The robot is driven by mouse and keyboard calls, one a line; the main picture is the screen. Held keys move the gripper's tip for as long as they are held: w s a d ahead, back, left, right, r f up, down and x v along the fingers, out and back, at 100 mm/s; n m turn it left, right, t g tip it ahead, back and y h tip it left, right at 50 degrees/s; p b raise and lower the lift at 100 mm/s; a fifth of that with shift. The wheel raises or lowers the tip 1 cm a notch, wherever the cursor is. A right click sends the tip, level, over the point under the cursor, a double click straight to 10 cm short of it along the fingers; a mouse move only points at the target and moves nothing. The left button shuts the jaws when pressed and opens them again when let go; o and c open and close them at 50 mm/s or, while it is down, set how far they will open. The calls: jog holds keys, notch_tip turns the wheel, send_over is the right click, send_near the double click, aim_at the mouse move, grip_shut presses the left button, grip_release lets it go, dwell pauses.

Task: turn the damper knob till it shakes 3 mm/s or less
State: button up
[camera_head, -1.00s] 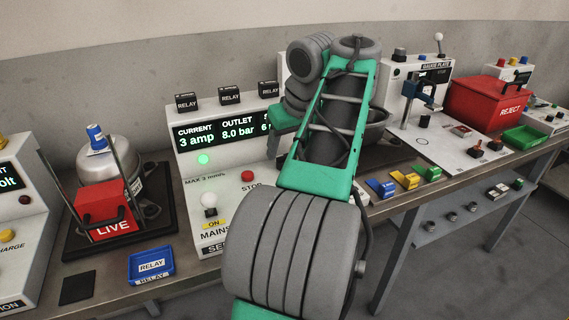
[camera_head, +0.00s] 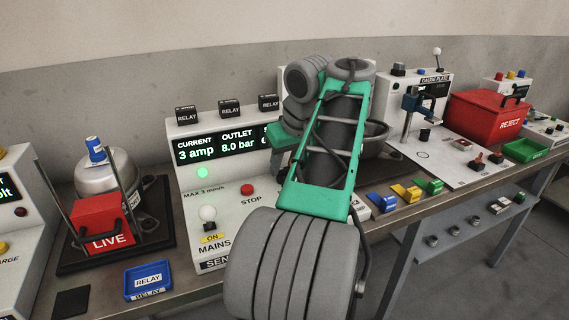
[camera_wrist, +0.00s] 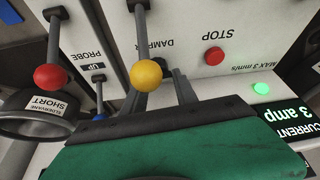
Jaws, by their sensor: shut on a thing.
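The damper knob, a yellow ball (camera_wrist: 146,74) on a grey stem, is beside the DAMPER label in the wrist view, which sees the panel upside down. My gripper (camera_wrist: 161,84) is at the yellow ball, its dark fingers shut on the knob and partly hidden behind it. In the head view my arm hides the knob and gripper. The display (camera_head: 221,146) reads current 3 amp and outlet 8.0 bar; my arm covers the third reading, so the shake value cannot be read. A green lamp (camera_head: 202,172) glows above "MAX 3 mm/s".
A red ball lever (camera_wrist: 50,77) and a blue knob (camera_wrist: 100,118) stand near my gripper, by a round metal cup (camera_wrist: 34,122). The red STOP button (camera_wrist: 214,56) is on the same panel. A blue relay tray (camera_head: 149,281) sits at the front left.

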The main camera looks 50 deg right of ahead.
grip_shut()
jog(key=shift+w+a+f+m+b, duration=0.15)
jog(key=shift+m+b, duration=0.15)
jog(key=shift+b, duration=0.2)
jog(key=shift+m+h, duration=0.3)
jog(key=shift+m, duration=0.2)
jog(key=o, duration=1.1)
grip_release()
jog(key=shift+r, duration=0.25)
jog(key=p+v, duration=0.5)
jog(key=v, duration=0.2)
jog(key=shift+r, duration=0.3)
